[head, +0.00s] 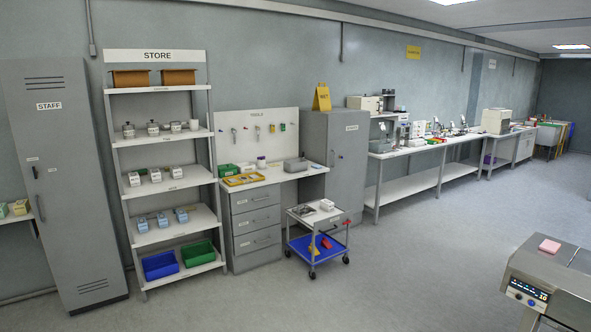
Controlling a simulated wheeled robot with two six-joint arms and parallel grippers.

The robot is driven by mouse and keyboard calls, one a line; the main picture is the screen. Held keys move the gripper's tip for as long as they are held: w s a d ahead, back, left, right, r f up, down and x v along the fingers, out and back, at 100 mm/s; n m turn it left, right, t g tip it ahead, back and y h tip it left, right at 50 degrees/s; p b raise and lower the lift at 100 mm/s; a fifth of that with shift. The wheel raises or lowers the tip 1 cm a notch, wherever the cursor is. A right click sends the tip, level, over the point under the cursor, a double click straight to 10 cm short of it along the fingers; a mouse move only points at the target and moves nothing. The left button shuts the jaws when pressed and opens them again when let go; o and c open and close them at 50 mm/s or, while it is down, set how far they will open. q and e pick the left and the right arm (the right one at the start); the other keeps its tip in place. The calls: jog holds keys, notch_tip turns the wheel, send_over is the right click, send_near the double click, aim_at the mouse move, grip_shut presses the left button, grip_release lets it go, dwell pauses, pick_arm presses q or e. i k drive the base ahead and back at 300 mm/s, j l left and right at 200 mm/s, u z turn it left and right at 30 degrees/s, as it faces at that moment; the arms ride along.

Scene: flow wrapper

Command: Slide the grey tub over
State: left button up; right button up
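A grey tub (296,164) sits on the right part of the white worktop of the drawer bench, in front of the pegboard. It is small and far off in the head view, and I cannot see what is inside it. Neither of my grippers shows in the head view.
A yellow tray (245,179) and a green box (229,170) lie on the left of the same worktop (284,176). A trolley (319,232) stands at its front right, a grey cabinet (336,150) beside it. A machine with a control panel (528,291) is at lower right. The floor (420,255) between is open.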

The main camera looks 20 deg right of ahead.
aim_at(294, 165)
jog(key=i+l+z, duration=0.35)
jog(key=i, duration=0.5)
jog(key=i+z, duration=0.3)
jog(key=i, duration=2.65)
jog(key=i+l+u, duration=0.15)
jog(key=i+u, duration=0.3)
jog(key=i, duration=0.25)
jog(key=i+l+u, duration=0.45)
jog(key=i, duration=0.2)
jog(key=i+l+u, duration=0.45)
jog(key=i+l, duration=0.15)
